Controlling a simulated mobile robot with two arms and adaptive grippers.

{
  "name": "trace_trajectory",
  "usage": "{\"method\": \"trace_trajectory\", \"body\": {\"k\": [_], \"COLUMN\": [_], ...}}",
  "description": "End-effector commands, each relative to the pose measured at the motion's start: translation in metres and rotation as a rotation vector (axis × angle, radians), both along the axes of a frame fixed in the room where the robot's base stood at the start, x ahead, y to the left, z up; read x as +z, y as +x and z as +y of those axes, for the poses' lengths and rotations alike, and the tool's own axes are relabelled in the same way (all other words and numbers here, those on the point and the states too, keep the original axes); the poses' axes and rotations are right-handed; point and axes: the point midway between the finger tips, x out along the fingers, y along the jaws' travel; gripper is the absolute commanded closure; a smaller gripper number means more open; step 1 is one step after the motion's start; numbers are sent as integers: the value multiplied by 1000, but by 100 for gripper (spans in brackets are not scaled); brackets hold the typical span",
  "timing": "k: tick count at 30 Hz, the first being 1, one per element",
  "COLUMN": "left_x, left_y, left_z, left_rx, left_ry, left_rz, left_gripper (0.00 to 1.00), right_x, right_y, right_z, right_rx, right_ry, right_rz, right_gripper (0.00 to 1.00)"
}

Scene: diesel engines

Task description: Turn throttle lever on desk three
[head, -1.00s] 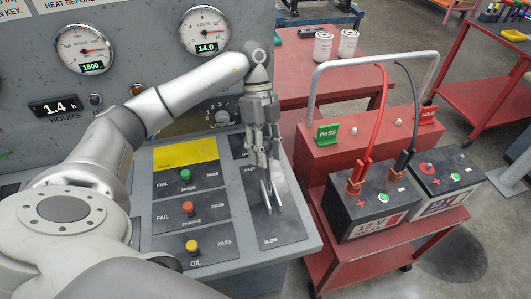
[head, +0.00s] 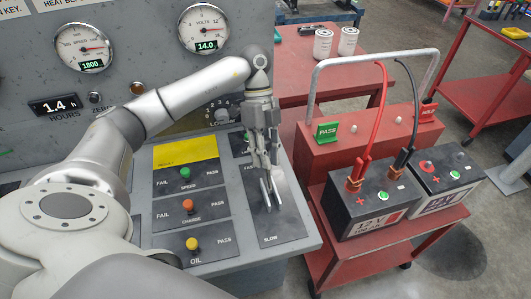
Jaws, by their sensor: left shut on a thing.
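The throttle lever (head: 265,193) is a thin metal lever on a dark panel plate (head: 287,226) at the right end of the grey desk. My left gripper (head: 264,176) points down over this plate and is shut on the lever, whose lower part shows below the fingers. My left arm reaches in from the left across the desk. My right gripper is not in view.
Left of the plate are green (head: 185,174), orange (head: 188,206) and yellow (head: 192,244) knobs with PASS and FAIL labels. Gauges are on the upright panel behind. A red cart (head: 330,262) with two batteries and a frame stands close to the desk's right edge.

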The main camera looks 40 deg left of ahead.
Motion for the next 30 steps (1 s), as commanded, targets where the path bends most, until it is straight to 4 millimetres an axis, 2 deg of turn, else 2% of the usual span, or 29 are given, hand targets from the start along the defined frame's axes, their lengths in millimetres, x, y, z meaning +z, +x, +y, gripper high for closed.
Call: {"method": "trace_trajectory", "body": {"k": [1, 8, 17, 18, 22, 30], "left_x": [6, 10, 7, 7, 7, 4], "left_y": [3, 4, 4, 4, 4, 2], "left_z": [1, 2, 2, 2, 2, 1], "left_rx": [5, 9, 8, 8, 9, 5], "left_ry": [-2, -9, -18, -18, -17, -17], "left_rz": [-13, -12, -5, -5, -5, 2], "left_gripper": [100, 100, 100, 79, 63, 63], "right_x": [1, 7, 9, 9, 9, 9], "right_y": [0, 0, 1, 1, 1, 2], "right_z": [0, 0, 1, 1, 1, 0], "right_rx": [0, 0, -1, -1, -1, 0], "right_ry": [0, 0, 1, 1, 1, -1], "right_rz": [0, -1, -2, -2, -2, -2], "right_gripper": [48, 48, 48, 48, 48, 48]}}
